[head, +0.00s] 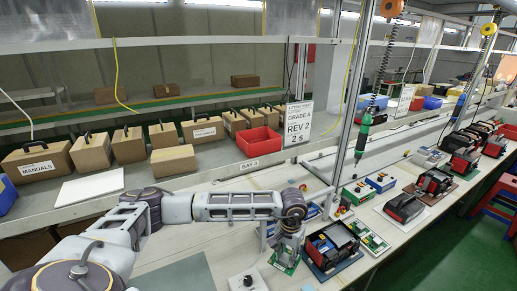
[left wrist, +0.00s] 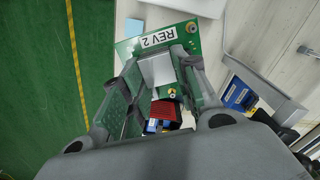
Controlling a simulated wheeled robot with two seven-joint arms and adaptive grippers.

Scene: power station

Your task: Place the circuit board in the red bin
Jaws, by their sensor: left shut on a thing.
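My left gripper (head: 287,251) reaches down over the front of the workbench. In the left wrist view the left gripper (left wrist: 160,68) is shut on a green circuit board (left wrist: 127,48) with a white "REV 2" label and brass-coloured corner holes. In the head view the gripper mostly hides the circuit board (head: 283,266), and I cannot tell whether it touches the bench. The red bin (head: 258,144) sits on the shelf behind the bench, beyond and left of the gripper, and looks empty. My right gripper is not in view.
A metal post (head: 344,115) and a hanging green screwdriver (head: 363,135) stand farther right. Cardboard boxes (head: 130,145) line the shelf's left. A black-and-red device (head: 331,245) lies beside the gripper.

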